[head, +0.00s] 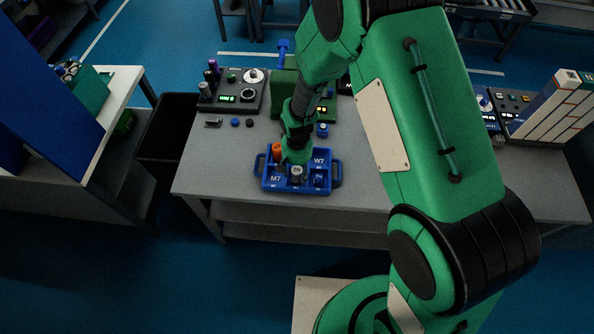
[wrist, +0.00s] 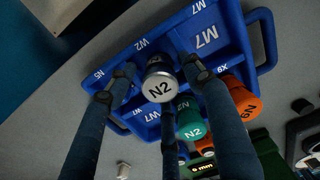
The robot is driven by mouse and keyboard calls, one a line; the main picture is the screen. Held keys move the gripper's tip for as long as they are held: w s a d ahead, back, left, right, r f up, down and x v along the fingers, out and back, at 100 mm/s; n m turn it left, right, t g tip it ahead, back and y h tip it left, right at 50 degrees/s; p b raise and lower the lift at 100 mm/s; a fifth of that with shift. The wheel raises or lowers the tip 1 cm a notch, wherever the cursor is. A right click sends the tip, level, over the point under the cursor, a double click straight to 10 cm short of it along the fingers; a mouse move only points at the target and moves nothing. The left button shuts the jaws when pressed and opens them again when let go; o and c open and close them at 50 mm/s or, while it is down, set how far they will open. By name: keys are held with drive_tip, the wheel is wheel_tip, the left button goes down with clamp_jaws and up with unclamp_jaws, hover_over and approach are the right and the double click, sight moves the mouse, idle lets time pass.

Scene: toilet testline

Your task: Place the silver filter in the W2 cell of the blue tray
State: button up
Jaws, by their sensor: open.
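The silver filter (wrist: 159,84), a short cylinder with a light top marked N2, stands at the W2 label (wrist: 142,43) in the front middle of the blue tray (wrist: 238,38). The silver filter (head: 297,172) also shows in the head view, in the front row of the tray (head: 337,172). My gripper (wrist: 158,78) is open, its fingers spread around the filter. It reaches down over the tray in the head view (head: 294,160). The fingers hide part of the cell, so I cannot tell whether the filter rests fully on its floor.
An orange cylinder (wrist: 241,100) and a green cylinder (wrist: 189,120) stand in the tray's back row, close to my fingers. A control box (head: 234,91) and small loose parts lie behind the tray. The grey table (head: 210,170) is clear to its left.

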drive_tip(key=shift+r, duration=0.1)
wheel_tip(320, 180, up, 12)
drive_tip(key=shift+p, duration=0.45)
idle(0.3)
idle(0.5)
drive_tip(key=shift+r, duration=0.1)
drive_tip(key=s+d+r+t, duration=0.1)
drive_tip(key=d+r, duration=0.4)
drive_tip(key=r, duration=0.3)
drive_tip(key=s+d+r+m+t, duration=0.15)
drive_tip(key=d+r, duration=0.25)
drive_tip(key=r, duration=0.5)
drive_tip(key=s+d+r+n, duration=0.1)
drive_tip(key=s+d+r, duration=0.1)
drive_tip(key=d+r, duration=0.45)
drive_tip(key=s+d+r+t, duration=0.1)
drive_tip(key=s+d+r, duration=0.4)
drive_tip(key=s+r, duration=0.2)
drive_tip(key=s+d+r+m+t, duration=0.1)
drive_tip(key=s+d+r, duration=0.4)
drive_tip(key=s, duration=0.5)
wheel_tip(320, 180, up, 2)
drive_tip(key=shift+d+r+t, duration=0.2)
drive_tip(key=shift+t, duration=0.35)
